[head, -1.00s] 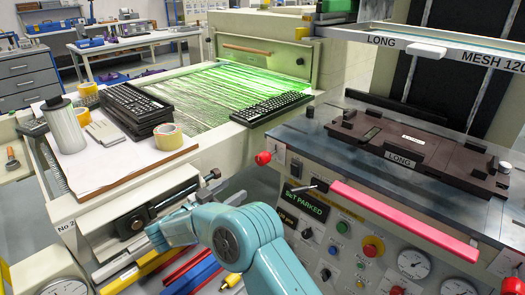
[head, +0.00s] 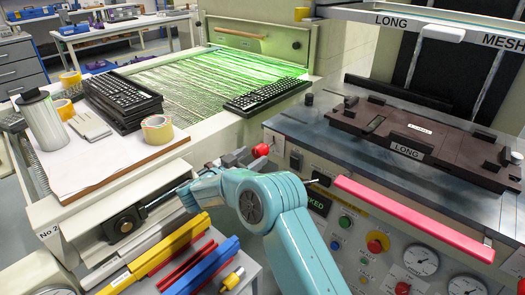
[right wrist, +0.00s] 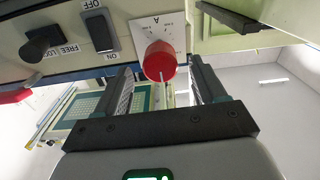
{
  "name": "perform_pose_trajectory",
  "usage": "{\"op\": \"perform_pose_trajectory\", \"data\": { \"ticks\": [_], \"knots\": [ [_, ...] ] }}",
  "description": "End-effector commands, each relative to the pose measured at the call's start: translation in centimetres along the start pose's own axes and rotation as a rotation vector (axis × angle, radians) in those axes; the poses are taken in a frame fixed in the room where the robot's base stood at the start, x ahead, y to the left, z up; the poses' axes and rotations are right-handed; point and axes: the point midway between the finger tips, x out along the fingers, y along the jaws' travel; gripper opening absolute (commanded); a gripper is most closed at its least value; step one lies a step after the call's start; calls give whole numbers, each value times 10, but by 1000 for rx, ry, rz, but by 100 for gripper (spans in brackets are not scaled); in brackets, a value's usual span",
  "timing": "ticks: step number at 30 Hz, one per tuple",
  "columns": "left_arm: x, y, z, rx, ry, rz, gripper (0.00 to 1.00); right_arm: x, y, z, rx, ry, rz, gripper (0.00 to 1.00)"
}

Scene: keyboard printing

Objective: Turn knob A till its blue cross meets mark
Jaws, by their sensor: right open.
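Knob A is a red round knob (right wrist: 160,61) on a white dial plate (right wrist: 158,28) marked "A", in the right wrist view. A pale line shows on the knob's near edge; I cannot make out a blue cross or the mark. In the head view the red knob (head: 261,150) is at the console's left corner. My right gripper (right wrist: 166,80) is open, with a dark finger on each side of the knob and space visible beside it. In the head view my right gripper (head: 232,160) is just left of the knob. My left gripper is out of view.
In the right wrist view an ON/OFF switch (right wrist: 100,30) and a black FREE/LOCK knob (right wrist: 43,42) sit beside the dial plate. A dark bar (right wrist: 228,17) is on its other side. In the head view a pink-red bar (head: 410,218) runs along the console front.

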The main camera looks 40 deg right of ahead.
Motion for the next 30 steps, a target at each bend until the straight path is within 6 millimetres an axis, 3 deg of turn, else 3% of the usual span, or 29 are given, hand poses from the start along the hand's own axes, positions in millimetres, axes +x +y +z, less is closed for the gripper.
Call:
{"op": "perform_pose_trajectory", "data": {
  "ticks": [3,9,20,25,26,30],
  "knots": [
    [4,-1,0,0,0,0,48,27,1,1,1,1,5,70],
    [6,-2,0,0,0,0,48,54,-2,0,0,1,2,70],
    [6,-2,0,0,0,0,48,60,-4,0,-1,0,0,70],
    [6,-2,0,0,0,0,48,60,-3,0,-1,0,1,18],
    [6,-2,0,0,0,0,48,60,-3,0,-1,0,1,14],
    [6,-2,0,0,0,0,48,60,-3,0,2,0,1,14]
  ]
}}
